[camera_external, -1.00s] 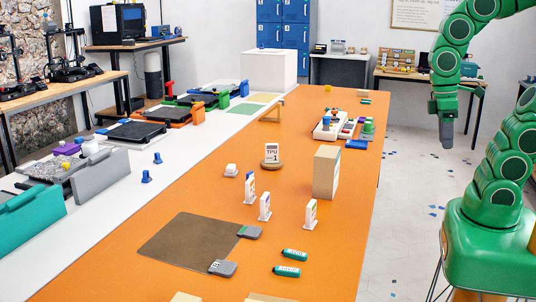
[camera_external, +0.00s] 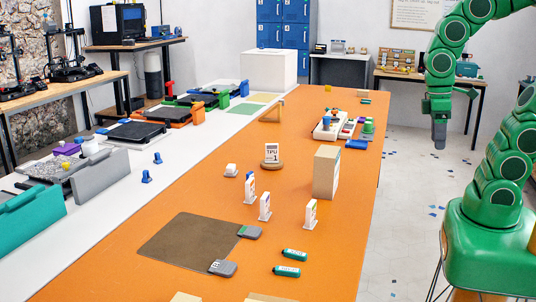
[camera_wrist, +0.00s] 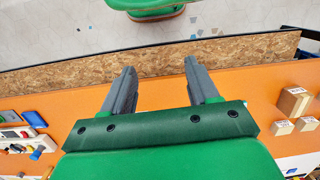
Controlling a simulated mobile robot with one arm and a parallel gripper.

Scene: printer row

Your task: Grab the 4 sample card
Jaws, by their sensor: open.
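Several white standing cards show in the external view: one at the left (camera_external: 250,188), one beside it (camera_external: 265,207) and one to the right (camera_external: 311,214). Their markings are too small to read, so I cannot tell which is the 4 sample card. A further card, marked "TPU 1" (camera_external: 272,153), stands on a round wooden base. My gripper (camera_external: 439,143) hangs at the right, beyond the orange table's right edge and apart from the cards. In the wrist view my gripper (camera_wrist: 160,68) is open, with nothing between its two fingers.
A tan box (camera_external: 326,173) stands near the cards on the orange table (camera_external: 330,255). A brown mat (camera_external: 190,240) with grey clips lies in front, with green cylinders (camera_external: 287,271) to its right. A white tray (camera_external: 330,130) holds small parts farther back.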

